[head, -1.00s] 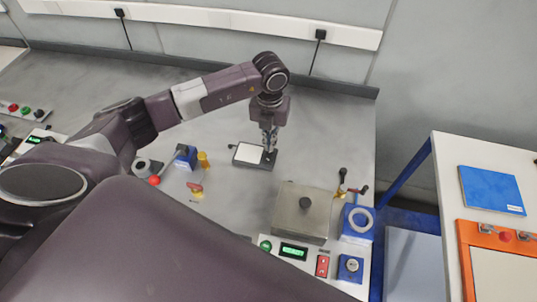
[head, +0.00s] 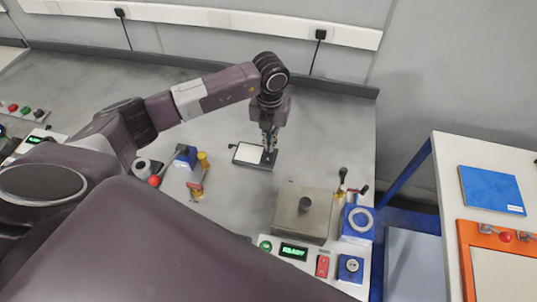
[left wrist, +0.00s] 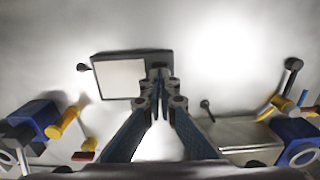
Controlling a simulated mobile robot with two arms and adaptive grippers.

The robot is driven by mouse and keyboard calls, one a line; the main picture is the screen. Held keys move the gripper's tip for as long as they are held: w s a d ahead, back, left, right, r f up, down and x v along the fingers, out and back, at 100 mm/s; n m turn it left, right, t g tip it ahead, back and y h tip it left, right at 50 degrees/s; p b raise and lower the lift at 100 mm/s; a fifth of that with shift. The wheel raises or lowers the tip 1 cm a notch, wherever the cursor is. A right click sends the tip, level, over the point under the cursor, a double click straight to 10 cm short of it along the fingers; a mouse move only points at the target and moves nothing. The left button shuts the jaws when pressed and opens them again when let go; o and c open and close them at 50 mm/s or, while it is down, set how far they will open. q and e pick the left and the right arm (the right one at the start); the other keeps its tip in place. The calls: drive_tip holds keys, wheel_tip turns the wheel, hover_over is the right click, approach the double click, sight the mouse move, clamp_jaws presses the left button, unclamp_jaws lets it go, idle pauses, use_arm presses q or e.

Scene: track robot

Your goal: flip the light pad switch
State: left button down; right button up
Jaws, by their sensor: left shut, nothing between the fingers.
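The light pad (head: 250,153) is a dark flat box with a white panel, lying on the grey bench. It also shows in the left wrist view (left wrist: 122,78), at upper left. My left gripper (head: 268,147) points down at the dark strip on the pad's right side. In the left wrist view its fingertips (left wrist: 160,85) are together and empty, overlapping that strip. The fingers largely hide the switch there, and I cannot tell its position or whether they touch it. My right gripper is not in view.
A blue block (head: 185,155) with yellow and red parts stands left of the pad. A grey metal box (head: 300,212) with a knob sits nearer, beside a control panel with a green display (head: 293,251). The bench is bare behind the pad.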

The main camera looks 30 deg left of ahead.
use_arm(q)
drive_tip(key=shift+f+b, duration=0.8)
drive_tip(key=shift+f, duration=0.25)
idle(0.4)
drive_tip(key=shift+r+p, duration=2.35)
drive_tip(key=shift+r, duration=1.2)
